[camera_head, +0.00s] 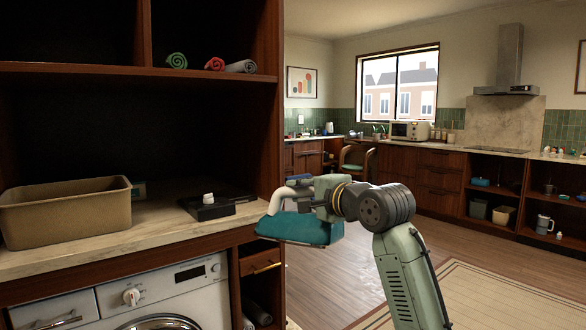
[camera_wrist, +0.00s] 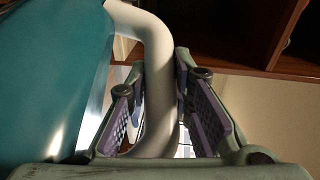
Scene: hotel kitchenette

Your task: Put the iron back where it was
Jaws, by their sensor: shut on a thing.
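The teal iron (camera_head: 298,230) with its pale curved handle (camera_head: 284,194) hangs just off the right end of the counter (camera_head: 165,236), in front of the cabinet edge. My gripper (camera_head: 308,198) is shut on the iron's handle. In the wrist view the white handle (camera_wrist: 158,60) passes between the two finger pads of my gripper (camera_wrist: 160,105), and the teal body (camera_wrist: 50,75) fills the left side.
On the counter are a tan bin (camera_head: 68,212) and a flat black object (camera_head: 208,208) with a small white thing (camera_head: 208,198) on it. A washing machine (camera_head: 160,300) stands below. A shelf (camera_head: 130,72) with rolled towels hangs above. Open floor (camera_head: 318,275) lies to the right.

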